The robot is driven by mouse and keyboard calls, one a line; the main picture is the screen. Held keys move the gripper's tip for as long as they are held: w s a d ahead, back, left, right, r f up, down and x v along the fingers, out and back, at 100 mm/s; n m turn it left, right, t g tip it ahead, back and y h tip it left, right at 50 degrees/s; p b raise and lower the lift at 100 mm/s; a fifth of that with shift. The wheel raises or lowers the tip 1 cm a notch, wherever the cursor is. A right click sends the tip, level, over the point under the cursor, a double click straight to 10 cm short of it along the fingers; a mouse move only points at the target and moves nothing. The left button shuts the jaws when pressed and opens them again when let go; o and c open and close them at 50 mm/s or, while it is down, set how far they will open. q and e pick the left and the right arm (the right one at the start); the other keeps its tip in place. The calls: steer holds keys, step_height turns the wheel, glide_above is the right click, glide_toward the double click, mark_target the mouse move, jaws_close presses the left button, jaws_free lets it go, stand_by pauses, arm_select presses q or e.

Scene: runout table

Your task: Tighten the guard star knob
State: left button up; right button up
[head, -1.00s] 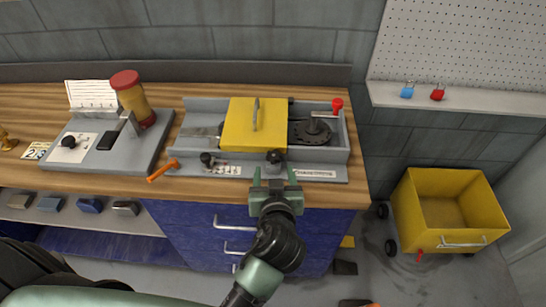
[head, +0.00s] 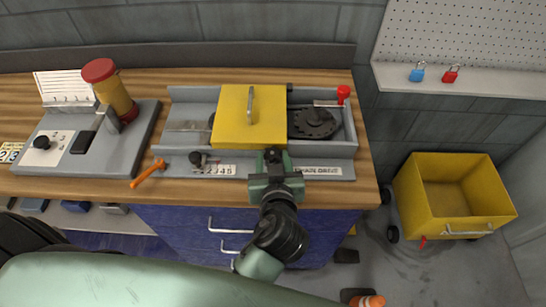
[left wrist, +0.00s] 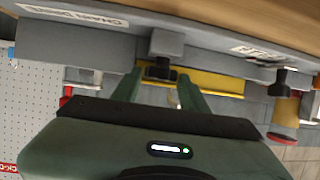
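The yellow guard (head: 235,125) lies closed over the middle of the grey machine bed (head: 350,150). The dark star knob (left wrist: 160,73) is at the guard's front edge; in the head view my gripper mostly covers it. My left gripper (head: 273,160) is at the front of the bed, pointing at the knob. In the left wrist view the fingers of my left gripper (left wrist: 160,84) are apart, one on each side of the knob, with small gaps showing. Whether they touch it I cannot tell. My right gripper is not in view.
A second black knob (head: 197,158) and an orange-handled lever (head: 148,174) are left of my gripper. A red knob (head: 343,92) stands at the bed's right end. A grey panel (head: 75,165) with a red-topped yellow cylinder (head: 118,95) is left. A yellow cart (head: 455,215) stands right.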

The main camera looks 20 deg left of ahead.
arm_select(q)
jaws_close()
steer(key=shift+a, duration=0.1)
steer(key=m+h+p, duration=0.2)
steer(key=h+p, duration=0.1)
steer(key=a+m+t+h+p, duration=0.1)
steer(key=m, duration=0.1)
steer(key=shift+s+r+h, duration=0.1)
steer(key=shift+r+h, duration=0.15)
steer(key=shift+h, duration=0.05)
steer(key=shift+a+f+m+h+p, duration=0.15)
steer(key=shift+a+m+h+p, duration=0.05)
steer(key=shift+m+h+p, duration=1.05)
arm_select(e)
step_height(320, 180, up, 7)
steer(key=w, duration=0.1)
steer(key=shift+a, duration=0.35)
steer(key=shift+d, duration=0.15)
arm_select(q)
steer(key=o, duration=0.6)
jaws_free()
steer(key=shift+d, duration=0.1)
steer(key=shift+c, duration=0.2)
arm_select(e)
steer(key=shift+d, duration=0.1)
arm_select(q)
steer(key=shift+f, duration=0.1)
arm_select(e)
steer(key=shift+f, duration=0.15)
